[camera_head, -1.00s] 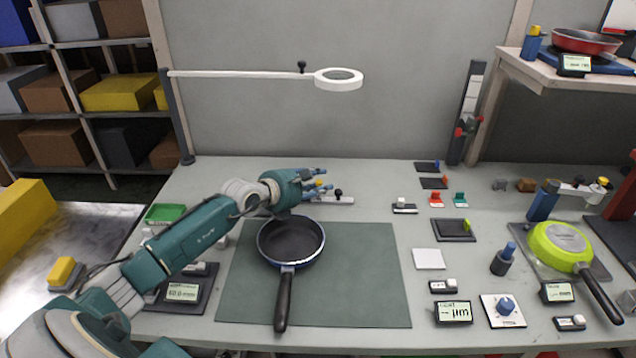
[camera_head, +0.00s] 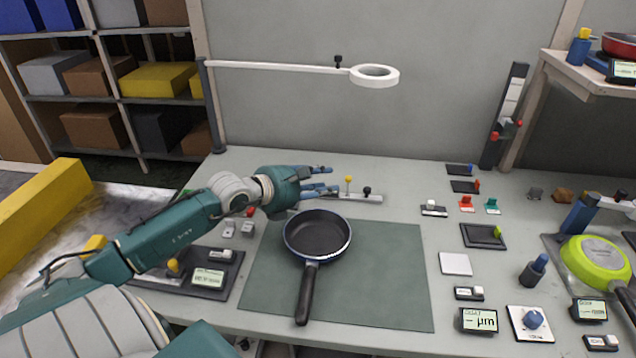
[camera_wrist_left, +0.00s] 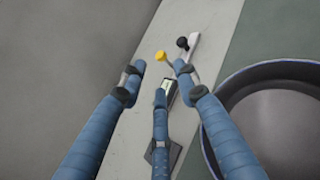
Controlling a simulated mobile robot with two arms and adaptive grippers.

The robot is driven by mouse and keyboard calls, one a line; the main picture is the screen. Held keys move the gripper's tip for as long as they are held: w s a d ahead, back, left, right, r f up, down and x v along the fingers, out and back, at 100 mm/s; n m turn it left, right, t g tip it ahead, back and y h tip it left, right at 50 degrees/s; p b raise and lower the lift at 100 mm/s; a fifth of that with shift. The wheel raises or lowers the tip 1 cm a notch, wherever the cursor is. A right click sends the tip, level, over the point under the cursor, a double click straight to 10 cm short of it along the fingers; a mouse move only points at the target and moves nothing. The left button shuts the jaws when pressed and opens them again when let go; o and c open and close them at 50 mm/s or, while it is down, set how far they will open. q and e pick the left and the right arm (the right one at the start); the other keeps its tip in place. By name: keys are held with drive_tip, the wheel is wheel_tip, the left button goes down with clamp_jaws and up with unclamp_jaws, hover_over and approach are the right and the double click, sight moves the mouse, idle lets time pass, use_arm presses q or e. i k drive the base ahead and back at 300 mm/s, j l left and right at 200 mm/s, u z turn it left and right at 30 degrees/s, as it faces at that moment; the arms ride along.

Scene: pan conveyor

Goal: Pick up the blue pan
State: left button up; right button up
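The blue pan (camera_head: 317,236) has a dark inside, a blue rim and a black handle pointing to the front. It lies upright on the green-grey mat (camera_head: 385,290). My left gripper (camera_head: 325,182) is above the table just behind the pan's upper left rim, its blue fingers spread and pointing right. In the left wrist view the open fingers (camera_wrist_left: 160,80) hold nothing, and the pan (camera_wrist_left: 280,125) is to their right, partly behind one finger. My right gripper is not in view.
A lamp with a white ring (camera_head: 374,76) reaches over the table. A small stand with a yellow knob (camera_head: 348,180) is beside the gripper. A green pan (camera_head: 595,262) lies at the right. Several small devices occupy the table right of the mat.

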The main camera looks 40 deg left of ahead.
sight(313, 261)
drive_tip(key=u, duration=1.2)
